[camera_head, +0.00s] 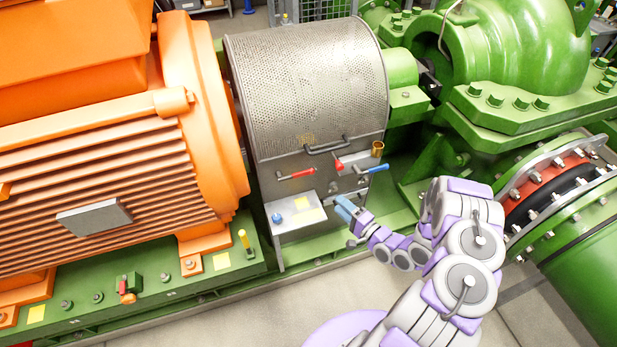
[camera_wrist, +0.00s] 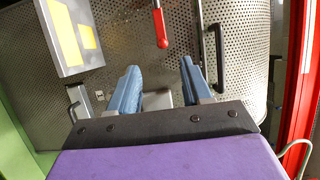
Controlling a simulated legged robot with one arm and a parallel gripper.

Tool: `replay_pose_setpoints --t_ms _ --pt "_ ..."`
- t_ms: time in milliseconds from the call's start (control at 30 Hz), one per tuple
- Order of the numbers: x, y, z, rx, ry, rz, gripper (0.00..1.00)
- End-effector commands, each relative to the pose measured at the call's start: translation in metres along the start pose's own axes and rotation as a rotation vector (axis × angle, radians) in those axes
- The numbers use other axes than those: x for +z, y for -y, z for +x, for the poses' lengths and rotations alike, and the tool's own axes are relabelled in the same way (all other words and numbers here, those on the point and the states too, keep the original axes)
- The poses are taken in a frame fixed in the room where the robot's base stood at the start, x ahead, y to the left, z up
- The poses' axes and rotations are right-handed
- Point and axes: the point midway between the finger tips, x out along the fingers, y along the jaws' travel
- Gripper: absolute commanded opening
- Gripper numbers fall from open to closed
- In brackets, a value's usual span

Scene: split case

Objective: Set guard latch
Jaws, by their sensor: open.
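The guard (camera_head: 305,85) is a curved perforated metal cover between the orange motor and the green pump. Its front carries a dark bar handle (camera_head: 325,147), a red-handled lever (camera_head: 297,174), a second lever with a red end (camera_head: 340,165) and a blue-handled lever (camera_head: 376,168). I cannot tell which one is the guard latch. My gripper (camera_head: 346,208) is open, with blue fingers, in front of the guard's lower front and below the levers. In the wrist view the open gripper (camera_wrist: 160,76) has nothing visible between its fingers; a red handle (camera_wrist: 161,28) lies beyond the fingertips.
A grey box (camera_head: 296,218) with yellow labels and a blue knob stands left of my gripper. A brass cup (camera_head: 377,148) sits above the blue lever. The orange motor (camera_head: 110,150) is at left, the green pump (camera_head: 520,50) at right. Pale floor lies in front.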

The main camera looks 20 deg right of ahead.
Motion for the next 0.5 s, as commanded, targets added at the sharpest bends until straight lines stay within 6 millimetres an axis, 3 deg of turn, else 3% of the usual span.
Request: replay_pose_setpoints --t_ms 500 --pt "0.001 -0.001 0.079 0.000 0.005 -0.006 0.49"
